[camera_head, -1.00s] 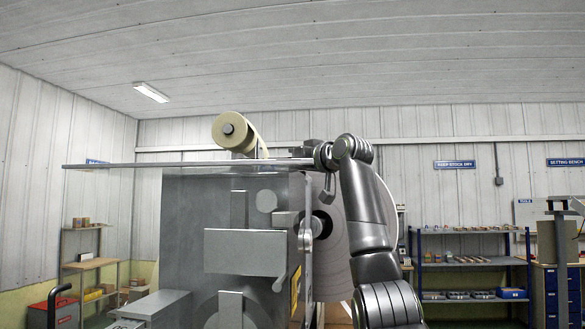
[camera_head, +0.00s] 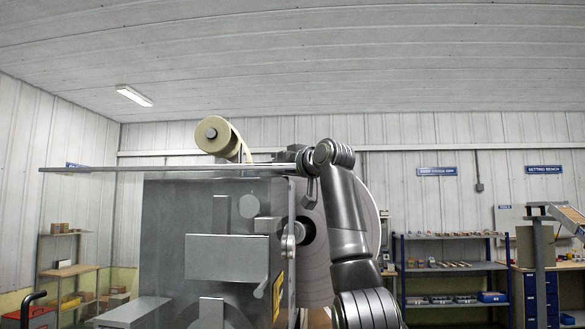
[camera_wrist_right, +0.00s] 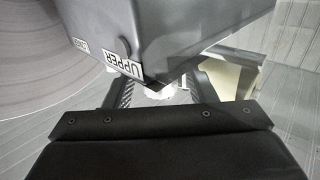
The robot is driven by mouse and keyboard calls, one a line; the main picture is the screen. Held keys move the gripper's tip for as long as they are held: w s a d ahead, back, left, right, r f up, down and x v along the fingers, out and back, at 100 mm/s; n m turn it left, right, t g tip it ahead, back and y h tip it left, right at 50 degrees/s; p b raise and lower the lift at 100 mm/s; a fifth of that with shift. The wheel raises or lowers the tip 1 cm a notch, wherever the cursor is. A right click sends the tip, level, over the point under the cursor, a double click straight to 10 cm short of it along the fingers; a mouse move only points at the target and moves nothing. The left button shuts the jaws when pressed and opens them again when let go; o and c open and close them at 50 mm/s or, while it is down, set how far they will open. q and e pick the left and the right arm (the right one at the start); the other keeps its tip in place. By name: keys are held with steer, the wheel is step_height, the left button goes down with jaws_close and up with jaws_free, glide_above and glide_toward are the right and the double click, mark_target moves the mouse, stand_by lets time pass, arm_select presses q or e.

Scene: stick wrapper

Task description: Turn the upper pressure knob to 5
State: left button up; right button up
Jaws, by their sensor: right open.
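The wrapping machine (camera_head: 228,258) stands in the middle of the head view, with a grey metal body. In the right wrist view a dark box (camera_wrist_right: 190,25) fills the top. It bears a white label reading UPPER (camera_wrist_right: 122,66) and a smaller label (camera_wrist_right: 80,45) to its left. A dark round stub (camera_wrist_right: 124,46) sits on the box just above the UPPER label. My right gripper (camera_wrist_right: 162,88) is open below the box's lower corner, its fingers spread around a small whitish part (camera_wrist_right: 158,92). The box hides most of that part, so I cannot tell whether it is the knob or read any setting.
A clear panel edge (camera_head: 150,168) crosses the machine's top, near my right wrist. A tan roll (camera_head: 213,135) stands above it. A large pale disc (camera_head: 350,225) is behind my right arm. Shelves (camera_head: 450,268) stand along the back right wall.

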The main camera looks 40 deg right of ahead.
steer(key=s+a+b, duration=0.2)
steer(key=s+b, duration=0.5)
steer(key=s, duration=1)
steer(key=shift+b, duration=0.3)
steer(key=shift+w, duration=0.1)
